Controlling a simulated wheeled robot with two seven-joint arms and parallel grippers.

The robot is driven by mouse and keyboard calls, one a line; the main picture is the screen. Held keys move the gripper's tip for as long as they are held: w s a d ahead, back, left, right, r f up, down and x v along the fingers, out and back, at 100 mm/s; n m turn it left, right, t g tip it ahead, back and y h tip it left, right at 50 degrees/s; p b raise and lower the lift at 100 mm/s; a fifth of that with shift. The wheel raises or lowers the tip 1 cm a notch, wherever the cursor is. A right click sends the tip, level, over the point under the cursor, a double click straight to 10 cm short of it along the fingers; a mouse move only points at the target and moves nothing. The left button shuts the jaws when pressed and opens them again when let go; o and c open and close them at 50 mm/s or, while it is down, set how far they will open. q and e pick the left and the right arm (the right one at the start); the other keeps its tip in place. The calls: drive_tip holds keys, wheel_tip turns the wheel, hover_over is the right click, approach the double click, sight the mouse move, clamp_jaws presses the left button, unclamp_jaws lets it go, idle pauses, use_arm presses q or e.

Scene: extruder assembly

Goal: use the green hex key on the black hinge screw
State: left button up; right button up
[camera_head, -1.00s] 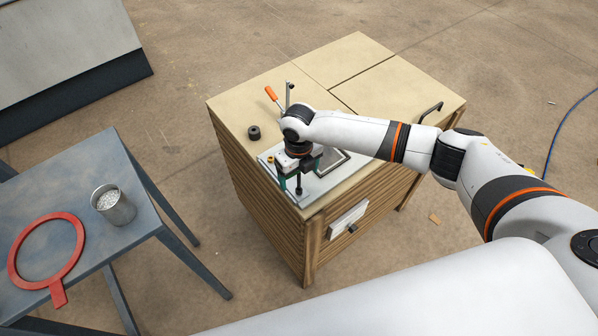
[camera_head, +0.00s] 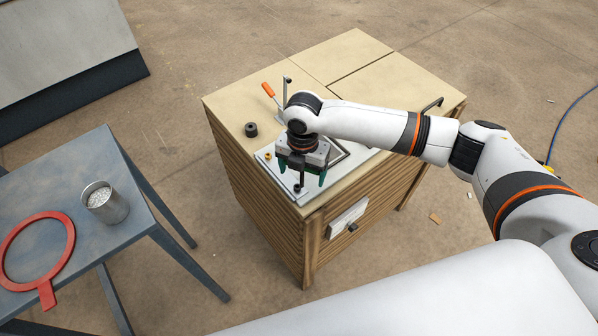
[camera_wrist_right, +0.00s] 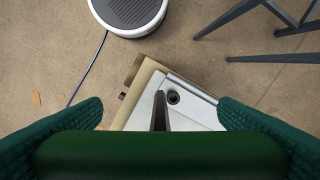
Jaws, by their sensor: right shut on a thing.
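My right gripper (camera_head: 302,176) is over the near corner of a pale metal plate (camera_head: 273,166) on the wooden cabinet. Its green fingers are shut on the green hex key, whose green handle (camera_wrist_right: 160,156) spans between the fingers in the right wrist view. The key's dark shaft (camera_wrist_right: 160,113) points down toward the plate. The black hinge screw (camera_wrist_right: 173,97) shows as a dark round head with a socket, just right of the shaft in that view. I cannot tell whether the tip touches it. My left gripper is not in view.
The wooden cabinet (camera_head: 235,105) also carries a black round knob (camera_head: 251,130), an orange-handled lever (camera_head: 268,89) and an upright post (camera_head: 287,92). A blue-grey table (camera_head: 140,190) at left holds a metal cup (camera_head: 106,207) and a red ring (camera_head: 45,288).

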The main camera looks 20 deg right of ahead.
drive_tip(key=s+d+r+m+b, duration=0.3)
drive_tip(key=s+m+b, duration=0.45)
drive_tip(key=m, duration=1.45)
drive_tip(key=shift+w+a+f+n+b, duration=0.75)
drive_tip(key=shift+w+n, duration=0.95)
drive_tip(key=shift+n, duration=1.65)
drive_tip(key=shift+w+a+f+n+b, duration=0.6)
drive_tip(key=shift+w+f+n, duration=0.9)
drive_tip(key=shift+n, duration=1.8)
drive_tip(key=shift+w+a+f+n+b, duration=0.35)
drive_tip(key=shift+w+f+n+b, duration=0.5)
drive_tip(key=shift+w+n, duration=1.8)
drive_tip(key=shift+s+f+n, duration=0.7)
drive_tip(key=shift+s+f, duration=0.05)
drive_tip(key=shift+f, duration=0.15)
